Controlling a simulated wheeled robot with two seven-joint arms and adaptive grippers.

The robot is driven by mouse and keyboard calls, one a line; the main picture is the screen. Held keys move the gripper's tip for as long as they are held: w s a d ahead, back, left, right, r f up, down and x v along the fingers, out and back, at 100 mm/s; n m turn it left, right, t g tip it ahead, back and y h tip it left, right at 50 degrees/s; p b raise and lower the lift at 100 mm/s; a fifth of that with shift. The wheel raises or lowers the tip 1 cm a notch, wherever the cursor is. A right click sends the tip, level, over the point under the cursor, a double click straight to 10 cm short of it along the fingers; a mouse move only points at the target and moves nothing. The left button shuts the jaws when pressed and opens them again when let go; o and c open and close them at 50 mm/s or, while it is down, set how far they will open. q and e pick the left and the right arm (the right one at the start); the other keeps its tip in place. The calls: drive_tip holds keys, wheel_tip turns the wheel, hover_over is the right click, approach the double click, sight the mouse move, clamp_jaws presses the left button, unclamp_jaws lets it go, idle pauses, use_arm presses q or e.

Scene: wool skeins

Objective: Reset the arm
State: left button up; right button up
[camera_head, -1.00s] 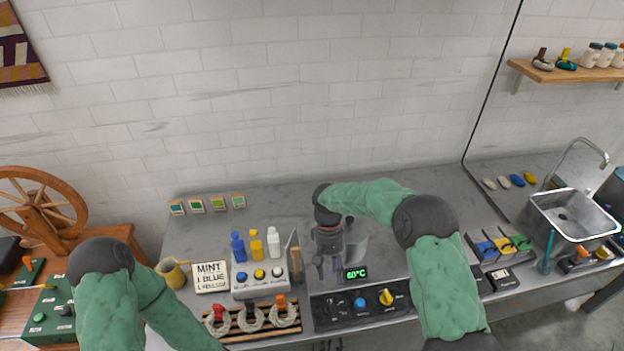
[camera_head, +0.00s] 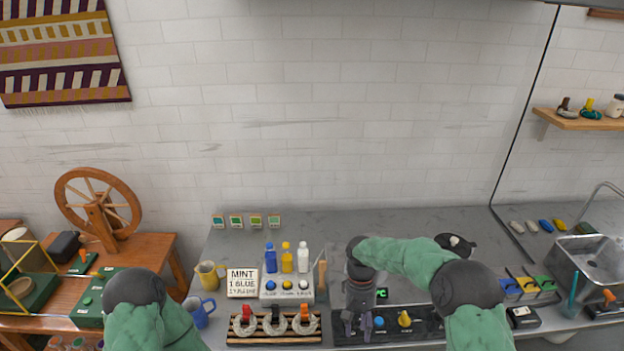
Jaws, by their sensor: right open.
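My right arm, in a green sleeve, comes in from the lower right and bends left across the counter. Its dark gripper (camera_head: 357,325) points down, open and with nothing seen between its fingers. It is in front of the left part of the black control panel (camera_head: 428,325), left of the blue knob (camera_head: 378,321). I cannot tell whether it touches the panel. The green display (camera_head: 382,293) shows just right of the gripper, partly hidden. My left arm shows at the lower left only as a green sleeve and a dark joint; its gripper is out of the picture.
A sink (camera_head: 590,265) is at right. The counter's back is mostly clear.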

drive_tip(key=s+a+f+t+y+b, duration=0.1)
drive_tip(key=s+f+b, duration=0.15)
drive_tip(key=f, duration=0.45)
drive_tip(key=s+a+f+y+b, duration=0.1)
drive_tip(key=s+f, duration=0.3)
drive_tip(key=f, duration=0.2)
drive_tip(key=s+a+f+t+y+b, duration=0.1)
drive_tip(key=s+a+f+y, duration=0.1)
drive_tip(key=s+f, duration=0.35)
use_arm(q)
wheel_tip(320, 180, down, 8)
drive_tip(key=b, duration=0.3)
drive_tip(key=shift+s, duration=0.2)
use_arm(e)
drive_tip(key=s+f+m+t, duration=0.3)
drive_tip(key=s+f, duration=0.5)
drive_tip(key=s, duration=0.1)
drive_tip(key=shift+s+d+f, duration=0.2)
drive_tip(key=shift+s+d, duration=0.15)
drive_tip(key=shift+d, duration=0.05)
